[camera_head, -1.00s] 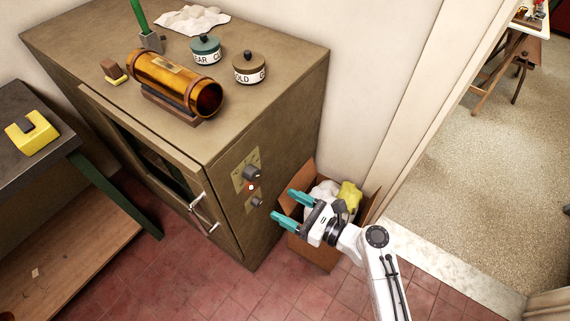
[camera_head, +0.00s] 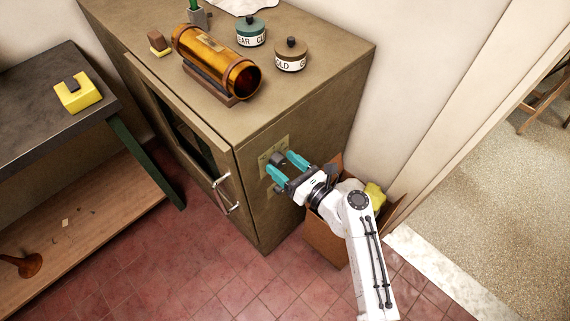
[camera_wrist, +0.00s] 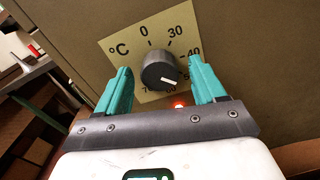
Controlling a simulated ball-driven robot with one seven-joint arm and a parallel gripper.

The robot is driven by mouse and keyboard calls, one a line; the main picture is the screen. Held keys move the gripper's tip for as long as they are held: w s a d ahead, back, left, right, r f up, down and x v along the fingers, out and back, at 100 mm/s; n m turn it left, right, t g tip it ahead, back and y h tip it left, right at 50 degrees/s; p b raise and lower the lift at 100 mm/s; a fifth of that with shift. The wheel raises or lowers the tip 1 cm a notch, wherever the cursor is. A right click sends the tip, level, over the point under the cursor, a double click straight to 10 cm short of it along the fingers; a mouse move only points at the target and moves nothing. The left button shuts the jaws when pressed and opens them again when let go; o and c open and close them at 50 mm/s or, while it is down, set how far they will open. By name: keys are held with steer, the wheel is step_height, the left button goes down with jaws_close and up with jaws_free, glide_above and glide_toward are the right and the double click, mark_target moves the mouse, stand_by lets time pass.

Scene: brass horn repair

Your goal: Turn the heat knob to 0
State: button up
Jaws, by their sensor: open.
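The heat knob (camera_wrist: 158,70) is a dark round knob on a yellow dial plate (camera_wrist: 117,45) marked °C, with 0, 30 and 40 readable. Its white pointer line points to the lower right, below the 40, not at 0. In the head view, the knob (camera_head: 278,158) sits on the side face of the brown cabinet (camera_head: 330,100). My gripper (camera_head: 285,166) is open in front of the dial. In the wrist view, my gripper's teal fingers (camera_wrist: 161,88) stand on either side of the knob, with gaps showing. Whether they reach its depth is unclear. The lower numbers are partly hidden.
A red light (camera_wrist: 179,104) glows below the dial. A metal door handle (camera_head: 226,193) sticks out left of the dial. An open cardboard box (camera_head: 325,238) stands under my arm. An amber cylinder (camera_head: 215,62) and two lidded pots lie on the cabinet top.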

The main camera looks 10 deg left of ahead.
steer(key=shift+a, duration=0.1)
steer(key=c, duration=1)
steer(key=shift+c, duration=0.2)
